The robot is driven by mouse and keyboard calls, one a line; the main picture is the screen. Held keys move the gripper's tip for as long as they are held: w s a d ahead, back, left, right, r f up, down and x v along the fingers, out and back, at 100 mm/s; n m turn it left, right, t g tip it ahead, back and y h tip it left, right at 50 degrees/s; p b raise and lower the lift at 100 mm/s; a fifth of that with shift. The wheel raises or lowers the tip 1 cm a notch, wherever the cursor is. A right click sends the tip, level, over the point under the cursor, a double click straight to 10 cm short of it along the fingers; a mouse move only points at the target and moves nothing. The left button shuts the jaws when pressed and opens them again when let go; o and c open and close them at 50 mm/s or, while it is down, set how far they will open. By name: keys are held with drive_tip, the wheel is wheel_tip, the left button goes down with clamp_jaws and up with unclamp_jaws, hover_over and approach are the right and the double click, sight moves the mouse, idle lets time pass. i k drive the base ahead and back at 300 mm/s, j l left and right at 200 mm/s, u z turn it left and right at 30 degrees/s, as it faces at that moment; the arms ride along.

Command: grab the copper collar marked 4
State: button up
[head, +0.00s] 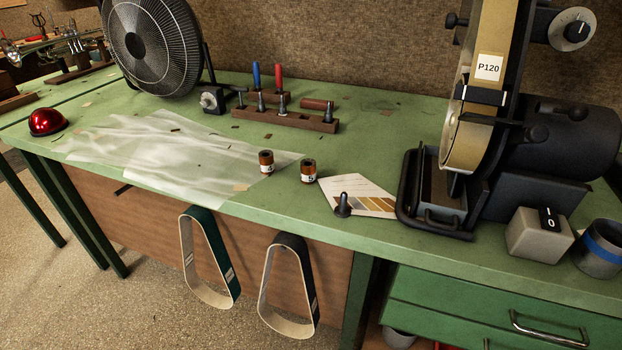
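Two small copper collars stand upright on the green workbench (365,125), near its front edge. The left copper collar (266,161) has a white label that seems to read 4, though it is small; it stands on the clear plastic sheet (150,145), near the sheet's right end. The right copper collar (308,171) has a label that seems to read 5 and stands close by, just right of the sheet. My gripper is not in view.
A belt sander (565,140) fills the right side. A card (365,193) with a dark knobbed piece (343,206) lies right of the collars. A wooden tool rack (285,120) and fan (150,45) stand behind. Sanding belts (287,287) hang from the front edge.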

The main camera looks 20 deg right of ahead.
sight(266, 159)
drive_tip(key=i+j, duration=0.1)
drive_tip(key=j, duration=0.25)
drive_tip(key=i+j, duration=0.15)
drive_tip(key=j, duration=0.2)
drive_tip(key=i+j, duration=0.1)
drive_tip(key=j, duration=0.25)
drive_tip(key=i+j+u, duration=0.15)
drive_tip(key=i+j, duration=0.65)
drive_tip(key=i, duration=0.05)
